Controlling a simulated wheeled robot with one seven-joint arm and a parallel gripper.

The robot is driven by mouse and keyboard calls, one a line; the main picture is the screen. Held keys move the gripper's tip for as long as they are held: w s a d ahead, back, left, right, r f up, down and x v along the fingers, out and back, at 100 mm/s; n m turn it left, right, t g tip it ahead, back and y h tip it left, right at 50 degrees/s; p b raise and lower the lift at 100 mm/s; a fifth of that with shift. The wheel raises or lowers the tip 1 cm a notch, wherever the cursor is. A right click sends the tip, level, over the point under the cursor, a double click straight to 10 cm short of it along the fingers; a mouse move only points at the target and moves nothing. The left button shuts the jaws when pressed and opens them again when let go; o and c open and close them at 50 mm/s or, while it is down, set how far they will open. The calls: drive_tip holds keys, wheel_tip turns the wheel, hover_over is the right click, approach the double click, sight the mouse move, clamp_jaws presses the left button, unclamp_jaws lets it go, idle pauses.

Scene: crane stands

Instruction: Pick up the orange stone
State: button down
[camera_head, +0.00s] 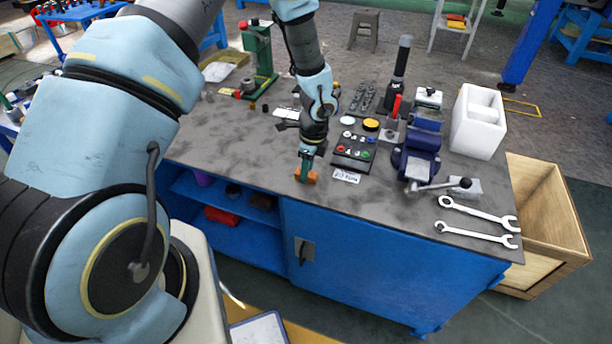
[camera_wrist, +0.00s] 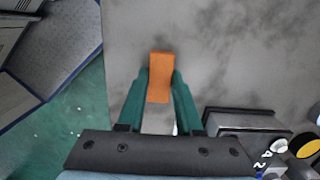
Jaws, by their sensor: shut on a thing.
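The orange stone (camera_wrist: 160,78) is a small orange block. In the wrist view it sits between the two green fingers of my gripper (camera_wrist: 160,92), which are shut on it. In the head view the orange stone (camera_head: 312,178) shows at the tips of my gripper (camera_head: 305,177), at or just above the grey worktop (camera_head: 240,150), near its front edge. I cannot tell whether the stone touches the worktop.
Right of my gripper lies a dark panel (camera_head: 352,150) with coloured knobs and a label. A green press (camera_head: 260,60) stands at the back left. Worktop left of my gripper is clear.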

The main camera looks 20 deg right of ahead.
idle(0.3)
wheel_tip(320, 180, up, 10)
drive_tip(key=b, duration=0.1)
drive_tip(key=shift+b, duration=0.4)
drive_tip(key=c, duration=1.1)
unclamp_jaws()
clamp_jaws()
